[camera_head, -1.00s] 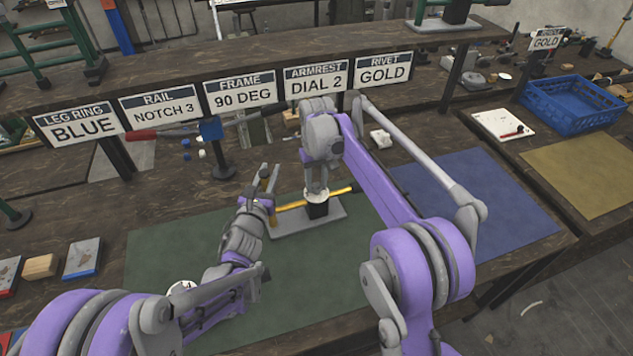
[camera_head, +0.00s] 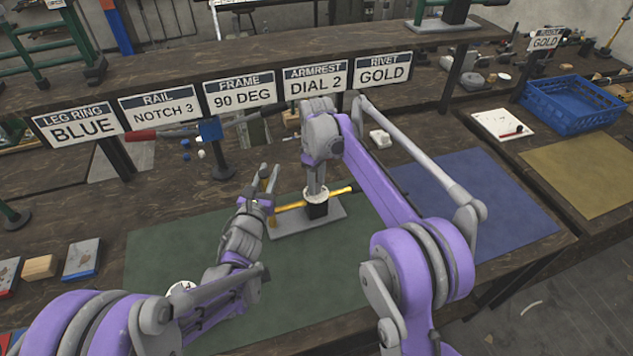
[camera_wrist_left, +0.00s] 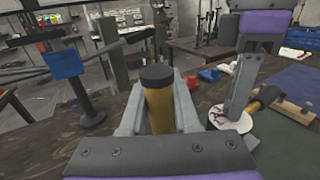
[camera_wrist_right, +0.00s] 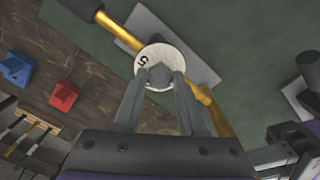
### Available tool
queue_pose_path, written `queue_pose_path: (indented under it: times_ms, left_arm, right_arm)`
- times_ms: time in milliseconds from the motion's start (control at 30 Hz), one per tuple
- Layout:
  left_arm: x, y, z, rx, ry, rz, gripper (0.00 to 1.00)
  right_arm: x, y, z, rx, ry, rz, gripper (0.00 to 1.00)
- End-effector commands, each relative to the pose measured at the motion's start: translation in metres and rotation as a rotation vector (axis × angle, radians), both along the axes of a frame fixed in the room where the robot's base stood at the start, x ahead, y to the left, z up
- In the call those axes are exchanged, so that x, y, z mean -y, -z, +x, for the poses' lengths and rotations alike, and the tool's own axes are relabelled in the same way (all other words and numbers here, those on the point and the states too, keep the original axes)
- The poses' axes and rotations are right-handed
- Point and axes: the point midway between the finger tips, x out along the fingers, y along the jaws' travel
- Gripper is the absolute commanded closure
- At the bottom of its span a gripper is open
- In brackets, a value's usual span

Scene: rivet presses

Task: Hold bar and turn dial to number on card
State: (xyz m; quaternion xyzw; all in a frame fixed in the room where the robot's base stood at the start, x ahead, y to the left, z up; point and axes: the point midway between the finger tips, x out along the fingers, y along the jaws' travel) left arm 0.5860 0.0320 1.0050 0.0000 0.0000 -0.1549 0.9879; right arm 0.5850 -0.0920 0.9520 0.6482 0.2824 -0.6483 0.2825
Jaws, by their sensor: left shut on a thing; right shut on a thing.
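The yellow bar (camera_head: 340,191) runs through a black block (camera_head: 318,210) on a grey base plate (camera_head: 335,214) on the green mat. The white dial (camera_head: 317,194) sits on top of the block. My left gripper (camera_head: 267,180) is shut on the bar's left end, which shows upright with a black cap in the left wrist view (camera_wrist_left: 157,105). My right gripper (camera_head: 317,187) is shut on the dial's grey knob from above. In the right wrist view a "5" shows on the dial (camera_wrist_right: 147,58); other marks are hidden. The armrest card (camera_head: 316,80) reads "DIAL 2".
Other cards hang along the shelf edge (camera_head: 200,75). A red-and-blue tool on a stand (camera_head: 210,130) is behind my left gripper. A blue mat (camera_head: 480,200) and blue crate (camera_head: 575,105) lie to the right. The green mat's front (camera_head: 330,290) is partly clear.

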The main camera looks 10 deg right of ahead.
Motion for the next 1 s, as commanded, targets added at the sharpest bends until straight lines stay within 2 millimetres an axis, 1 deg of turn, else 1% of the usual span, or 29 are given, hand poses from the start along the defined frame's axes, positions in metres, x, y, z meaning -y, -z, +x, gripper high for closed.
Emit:
queue_pose_path:
  times_ms: [400, 433, 567, 600, 867, 967, 1000]
  left_arm:
    - [0.0, 0.0, 0.0, -0.001, 0.0, 0.0, 1.0]
    - [0.0, 0.0, 0.0, -0.001, 0.0, 0.0, 1.0]
    - [0.0, 0.0, 0.0, -0.001, 0.0, 0.0, 1.0]
    - [0.0, 0.0, 0.0, -0.001, 0.0, 0.0, 1.0]
    - [0.0, 0.0, 0.0, 0.0, 0.0, 0.0, 1.0]
    - [0.0, 0.0, 0.0, 0.0, 0.0, 0.0, 1.0]
    - [0.0, 0.0, 0.0, 0.0, 0.0, 0.0, 1.0]
  right_arm:
    - [-0.001, 0.0, 0.0, -0.001, -0.006, 0.001, 1.0]
    - [-0.001, 0.0, 0.0, -0.001, -0.006, 0.001, 0.54]
    - [0.0, 0.0, 0.0, -0.001, -0.006, 0.001, 0.31]
    - [0.0, 0.0, 0.0, -0.001, -0.006, 0.001, 0.29]
    - [0.0, -0.001, 0.0, 0.0, -0.006, 0.0, 0.29]
    - [0.0, -0.006, 0.0, 0.0, -0.005, 0.0, 0.29]
    - [0.0, -0.01, 0.0, 0.0, -0.005, 0.0, 0.29]
